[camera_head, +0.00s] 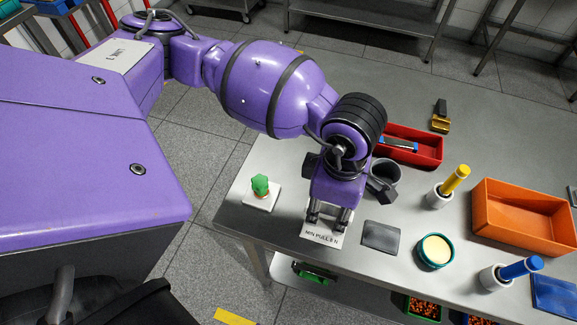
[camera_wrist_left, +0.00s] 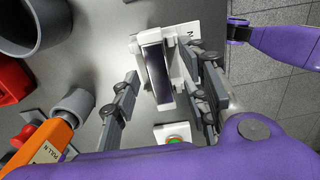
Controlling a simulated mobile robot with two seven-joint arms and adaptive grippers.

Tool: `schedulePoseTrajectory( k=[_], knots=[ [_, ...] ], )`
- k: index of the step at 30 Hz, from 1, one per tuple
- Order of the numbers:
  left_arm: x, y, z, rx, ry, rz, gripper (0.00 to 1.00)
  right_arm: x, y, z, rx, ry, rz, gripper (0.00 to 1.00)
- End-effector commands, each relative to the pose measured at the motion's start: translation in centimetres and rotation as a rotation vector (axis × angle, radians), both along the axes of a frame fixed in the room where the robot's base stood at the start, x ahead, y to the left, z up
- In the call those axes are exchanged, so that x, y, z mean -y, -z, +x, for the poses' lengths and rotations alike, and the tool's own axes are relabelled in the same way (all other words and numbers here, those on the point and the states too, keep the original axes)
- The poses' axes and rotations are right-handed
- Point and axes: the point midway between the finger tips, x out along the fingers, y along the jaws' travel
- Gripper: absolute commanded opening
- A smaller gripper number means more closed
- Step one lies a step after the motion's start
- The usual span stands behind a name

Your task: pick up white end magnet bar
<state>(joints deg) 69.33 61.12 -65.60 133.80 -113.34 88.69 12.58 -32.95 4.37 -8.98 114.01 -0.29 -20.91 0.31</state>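A dark bar with white end pieces (camera_wrist_left: 156,72), apparently the white end magnet bar, stands over a white labelled base in the left wrist view. The base (camera_head: 321,238) shows in the head view with the lettering "MIN PULL". The bar itself is mostly hidden there by my left gripper. My left gripper (camera_head: 328,213) points down over the base. In the left wrist view the gripper (camera_wrist_left: 166,78) is open, with one finger on each side of the bar and gaps visible. Contact cannot be told. My right gripper is not in view.
A grey cup (camera_head: 386,176) and red bin (camera_head: 425,148) stand behind the gripper. A green object on a white plate (camera_head: 261,200) is to the left. A dark pad (camera_head: 381,236) and teal bowl (camera_head: 436,251) lie right.

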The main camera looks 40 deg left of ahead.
Motion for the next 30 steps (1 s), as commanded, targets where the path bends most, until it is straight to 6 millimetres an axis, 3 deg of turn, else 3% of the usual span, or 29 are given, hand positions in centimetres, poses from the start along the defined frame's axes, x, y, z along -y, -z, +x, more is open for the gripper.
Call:
schedulePoseTrajectory(
  k=[1,9,23,30],
  knots=[
    [0.0,0.0,0.0,-0.001,0.000,0.000,0.36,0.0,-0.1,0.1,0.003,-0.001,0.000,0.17],
    [0.0,-0.1,0.0,0.001,0.001,-0.001,0.01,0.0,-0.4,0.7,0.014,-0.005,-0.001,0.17],
    [0.1,-0.5,0.2,0.005,0.001,-0.002,0.00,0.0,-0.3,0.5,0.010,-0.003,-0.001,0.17],
    [0.1,-3.4,0.3,0.010,0.002,-0.002,0.00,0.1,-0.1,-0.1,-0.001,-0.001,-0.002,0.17]
  ],
)
